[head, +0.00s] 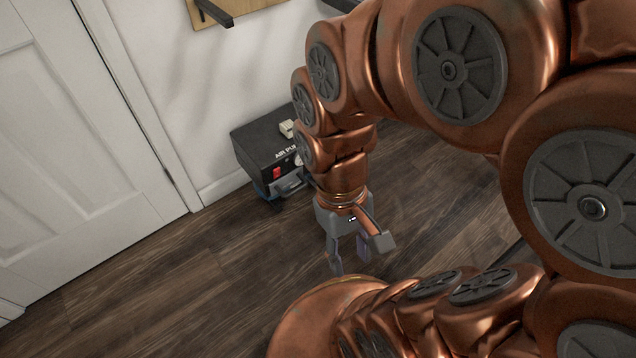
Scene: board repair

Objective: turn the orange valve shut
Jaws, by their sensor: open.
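No orange valve shows in the head view; my copper-coloured arm covers much of the right side. My gripper (359,254) points down above the wooden floor near the middle of the picture. Its grey fingers are spread apart, and I see nothing held between them. A small purplish patch shows between the fingers; I cannot tell what it is.
A black air pump box (262,148) with a red switch (277,173) stands by the wall, left of my gripper. A small pale object lies on top. A white door (75,150) is at the left. A wooden board (240,8) with dark brackets hangs at the top. The floor (170,290) at lower left is clear.

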